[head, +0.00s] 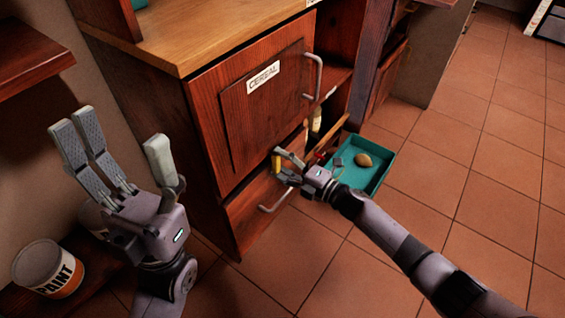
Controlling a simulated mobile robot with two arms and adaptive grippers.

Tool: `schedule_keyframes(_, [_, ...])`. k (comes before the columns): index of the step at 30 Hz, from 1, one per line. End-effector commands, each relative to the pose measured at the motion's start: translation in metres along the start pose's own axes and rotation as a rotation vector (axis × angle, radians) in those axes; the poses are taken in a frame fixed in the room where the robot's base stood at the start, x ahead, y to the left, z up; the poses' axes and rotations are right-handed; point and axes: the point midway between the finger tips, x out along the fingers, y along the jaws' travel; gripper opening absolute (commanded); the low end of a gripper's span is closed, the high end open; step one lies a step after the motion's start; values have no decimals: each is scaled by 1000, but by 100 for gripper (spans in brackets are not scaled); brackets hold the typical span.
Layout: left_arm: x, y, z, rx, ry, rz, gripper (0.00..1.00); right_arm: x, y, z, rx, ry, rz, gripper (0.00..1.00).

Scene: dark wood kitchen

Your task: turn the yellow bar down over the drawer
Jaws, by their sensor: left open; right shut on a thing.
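The yellow bar (276,164) is small and sits at the front of the cabinet, between the cereal door and the drawer below. My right gripper (281,168) is shut on the yellow bar, and its fingers hide part of it. The drawer (245,213) is the low wooden front with a metal handle (275,202); my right gripper is just above that handle. My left gripper (118,150) is open and empty, raised at the left in front of the cabinet's side, apart from the bar and drawer.
The cereal door (250,105) with a metal handle (314,76) is above the bar. A teal tray (382,172) holding a tan rounded thing (363,160) is right of my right gripper. A paint can (47,268) stands at lower left.

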Motion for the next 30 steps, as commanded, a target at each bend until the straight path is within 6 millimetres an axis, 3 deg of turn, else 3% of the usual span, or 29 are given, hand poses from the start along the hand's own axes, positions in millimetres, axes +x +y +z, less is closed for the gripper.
schedule_keyframes(6, [-1, 0, 0, -1, -5, -1, 72, 0, 0, 1, 8, -3, 0, 32])
schedule_keyframes(7, [-2, 0, 0, -1, -5, -2, 72, 0, 0, 1, 8, -3, 0, 61])
schedule_keyframes(15, [-2, 0, 1, -1, -9, -3, 72, 0, 0, 0, 4, -1, 0, 79])
schedule_keyframes(25, [0, -1, 0, 2, 1, -2, 72, -1, 0, 0, 2, -1, 0, 80])
schedule_keyframes(30, [-1, -1, 0, 1, -1, -2, 72, -19, -1, 0, 2, -1, -2, 80])
